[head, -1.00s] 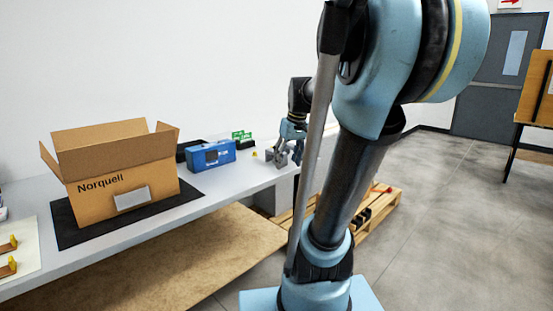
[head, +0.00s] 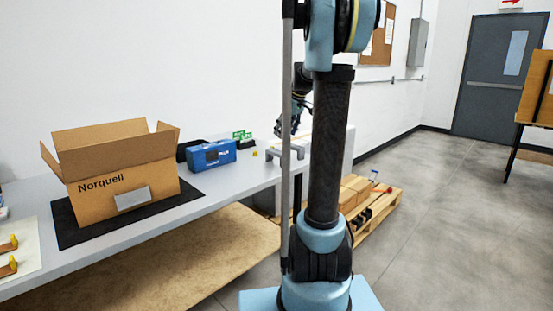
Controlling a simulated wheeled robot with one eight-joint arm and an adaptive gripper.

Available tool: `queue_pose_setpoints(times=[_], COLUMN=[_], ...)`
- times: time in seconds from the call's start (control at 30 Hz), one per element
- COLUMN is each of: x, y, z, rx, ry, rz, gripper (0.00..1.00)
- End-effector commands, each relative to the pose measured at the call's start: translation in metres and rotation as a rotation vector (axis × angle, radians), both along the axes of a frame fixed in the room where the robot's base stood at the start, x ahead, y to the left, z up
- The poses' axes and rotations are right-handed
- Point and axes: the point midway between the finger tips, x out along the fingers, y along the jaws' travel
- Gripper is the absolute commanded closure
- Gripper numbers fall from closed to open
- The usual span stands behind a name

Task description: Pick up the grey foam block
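A grey block (head: 286,151), which looks like the grey foam block, is at the far right end of the long grey table. It has a notched, bridge-like outline, and my arm's pole hides part of it. My gripper (head: 281,131) is dark with blue parts and is small and partly hidden behind the pole. It is just above the block, with its tips pointing down. I cannot tell whether its fingers are open or shut, and I see no clear grip on the block.
A blue device (head: 211,155) stands left of the block, with small green items (head: 242,137) behind it. An open cardboard box (head: 100,190) stands on a black mat (head: 75,235). A pallet with boxes (head: 380,210) is on the floor right of the table.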

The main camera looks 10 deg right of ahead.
Motion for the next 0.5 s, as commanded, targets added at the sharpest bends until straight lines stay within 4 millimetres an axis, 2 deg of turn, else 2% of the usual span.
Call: queue_pose_setpoints(times=[0.3, 0.5], x=[0.018, 0.025], y=[0.013, 0.018], z=[-0.053, -0.076], rx=[0.0, -0.001], ry=[0.0, 0.001], rz=[0.0, 0.0], gripper=[0.43, 0.43])
